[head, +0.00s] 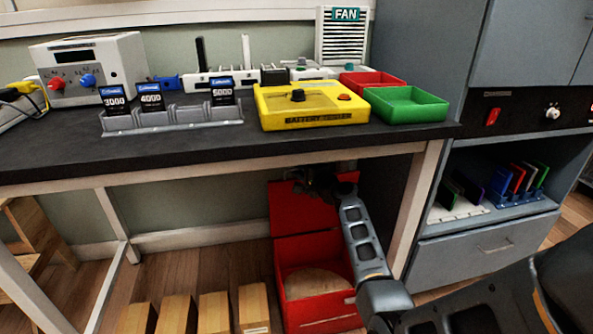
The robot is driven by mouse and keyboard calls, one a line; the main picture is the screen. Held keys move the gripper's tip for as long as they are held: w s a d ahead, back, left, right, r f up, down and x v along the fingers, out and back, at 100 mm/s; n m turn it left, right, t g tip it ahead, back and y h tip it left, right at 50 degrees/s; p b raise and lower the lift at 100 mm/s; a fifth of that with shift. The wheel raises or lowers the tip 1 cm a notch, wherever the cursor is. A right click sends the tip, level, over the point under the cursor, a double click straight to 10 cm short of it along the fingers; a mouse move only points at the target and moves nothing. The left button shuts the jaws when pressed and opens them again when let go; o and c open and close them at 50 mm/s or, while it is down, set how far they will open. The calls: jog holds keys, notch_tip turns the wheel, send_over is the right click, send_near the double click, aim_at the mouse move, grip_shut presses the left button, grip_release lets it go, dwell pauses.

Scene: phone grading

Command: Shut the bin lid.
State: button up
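The red bin (286,318) stands on the floor under the bench. Its red lid (298,212) is open, raised upright at the back of the bin. A tan surface (312,283) shows inside the bin. My arm reaches in from the lower right, under the bench top. My gripper (322,182) is at the upper part of the lid, dark and in shadow. It overlaps the lid's upper right part in the picture; I cannot tell whether it touches it. Its fingers are too dark and small to tell open from shut.
The bench top (60,165) is just above my gripper, and a bench leg (418,205) is right of my arm. Wooden blocks (215,312) stand left of the bin. A grey cabinet (480,252) is at the right. A yellow tester (310,105) sits on the bench.

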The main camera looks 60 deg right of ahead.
jog(key=shift+w+d, duration=0.25)
jog(key=shift+w, duration=0.25)
grip_shut()
